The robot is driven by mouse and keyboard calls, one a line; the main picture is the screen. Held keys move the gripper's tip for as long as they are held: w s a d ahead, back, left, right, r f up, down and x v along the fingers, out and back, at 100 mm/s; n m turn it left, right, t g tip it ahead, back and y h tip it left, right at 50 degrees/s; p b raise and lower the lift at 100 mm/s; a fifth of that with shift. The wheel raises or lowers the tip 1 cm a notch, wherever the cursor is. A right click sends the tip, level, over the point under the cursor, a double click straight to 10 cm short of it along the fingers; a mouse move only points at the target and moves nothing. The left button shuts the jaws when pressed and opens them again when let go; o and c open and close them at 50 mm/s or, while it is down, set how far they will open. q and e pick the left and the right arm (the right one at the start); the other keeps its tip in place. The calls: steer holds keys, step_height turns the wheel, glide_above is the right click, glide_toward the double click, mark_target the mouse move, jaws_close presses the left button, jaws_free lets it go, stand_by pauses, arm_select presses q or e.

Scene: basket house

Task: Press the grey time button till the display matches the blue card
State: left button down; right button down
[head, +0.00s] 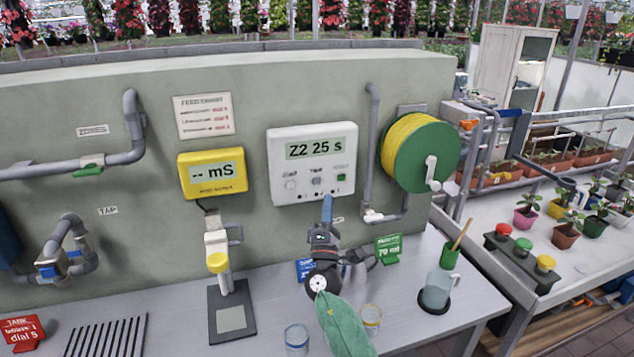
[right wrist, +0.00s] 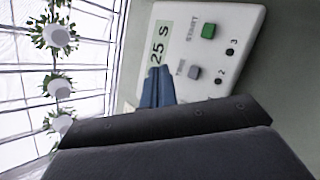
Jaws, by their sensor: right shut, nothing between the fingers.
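The white control box (head: 312,160) on the wall has a display (head: 315,149) reading "Z2 25 s". Its grey time button (head: 316,181) sits in the middle of the button row; it also shows in the right wrist view (right wrist: 194,72). The blue card (head: 305,268) stands on the bench, partly hidden behind my right arm, and its text cannot be read. My right gripper (head: 327,200) is shut and empty, its blue fingertips just below and right of the time button. In the right wrist view the fingertips (right wrist: 157,70) appear apart from the button.
A green start button (head: 341,177) and a pale button (head: 291,185) flank the time button. A yellow meter (head: 212,173) is left, a green hose reel (head: 422,156) right. A green card (head: 388,250), glasses and a jug (head: 437,289) stand on the bench.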

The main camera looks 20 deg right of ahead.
mark_target(317, 181)
arm_select(q)
steer(key=shift+w+d+r+b, duration=0.6)
steer(key=shift+w+r+b, duration=0.2)
steer(key=shift+r, duration=0.15)
arm_select(e)
steer(key=shift+w+a, duration=0.1)
steer(key=shift+w, duration=3.4)
arm_select(q)
steer(key=shift+w, duration=0.1)
steer(key=shift+f, duration=0.15)
